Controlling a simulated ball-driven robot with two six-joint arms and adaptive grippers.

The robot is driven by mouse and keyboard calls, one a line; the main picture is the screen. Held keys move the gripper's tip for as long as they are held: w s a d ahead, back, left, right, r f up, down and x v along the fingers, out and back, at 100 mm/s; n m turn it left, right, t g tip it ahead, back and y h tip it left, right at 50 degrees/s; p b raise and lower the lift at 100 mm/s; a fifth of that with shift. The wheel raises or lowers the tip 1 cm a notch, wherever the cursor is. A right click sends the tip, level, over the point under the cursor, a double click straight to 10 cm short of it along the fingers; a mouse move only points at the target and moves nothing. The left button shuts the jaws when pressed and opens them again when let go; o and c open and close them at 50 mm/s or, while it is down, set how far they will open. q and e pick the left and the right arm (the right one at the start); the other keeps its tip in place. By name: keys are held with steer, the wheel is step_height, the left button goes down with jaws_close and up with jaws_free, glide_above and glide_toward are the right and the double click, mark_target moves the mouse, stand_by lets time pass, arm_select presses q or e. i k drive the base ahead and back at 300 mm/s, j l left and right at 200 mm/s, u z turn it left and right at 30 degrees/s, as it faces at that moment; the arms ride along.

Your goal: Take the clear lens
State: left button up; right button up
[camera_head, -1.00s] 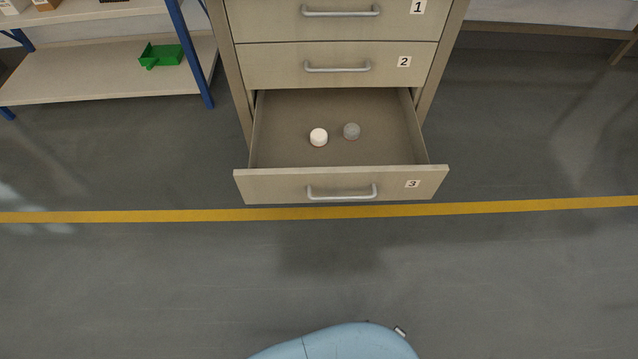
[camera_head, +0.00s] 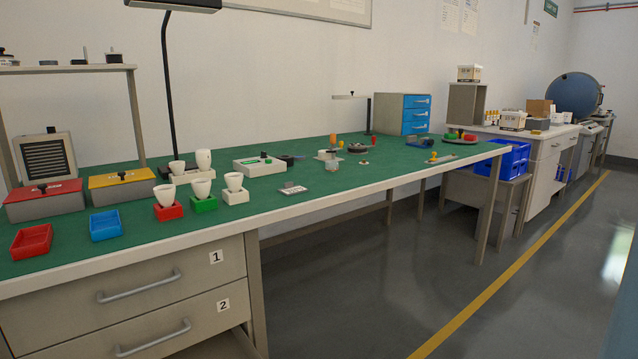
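I cannot pick out the clear lens in the current head view. The workbench with a green top (camera_head: 255,205) runs from the left front towards the back right. Under its near end is a drawer unit with drawer 1 (camera_head: 190,268) and drawer 2 (camera_head: 205,308), both shut. Neither of my grippers is in view.
On the bench are a red tray (camera_head: 32,241), a blue tray (camera_head: 105,225), white bulbs in red, green and white holders, a lamp (camera_head: 168,90) and a blue drawer cabinet (camera_head: 402,114). Blue crates (camera_head: 508,158) stand beyond. The floor (camera_head: 400,275) at the right is clear.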

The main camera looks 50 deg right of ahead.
mark_target(330, 165)
steer(key=l+u, duration=0.15)
steer(key=l, duration=0.35)
steer(key=l+u, duration=0.1)
steer(key=l, duration=0.35)
steer(key=k+l+u, duration=0.15)
steer(key=l, duration=0.35)
steer(key=l+u, duration=0.1)
steer(key=l, duration=0.4)
steer(key=k+l+u, duration=0.15)
steer(key=l, duration=0.3)
steer(key=l+u, duration=0.15)
steer(key=l, duration=0.3)
steer(key=k+l+u, duration=0.1)
steer(key=l, duration=0.35)
steer(key=k, duration=0.1)
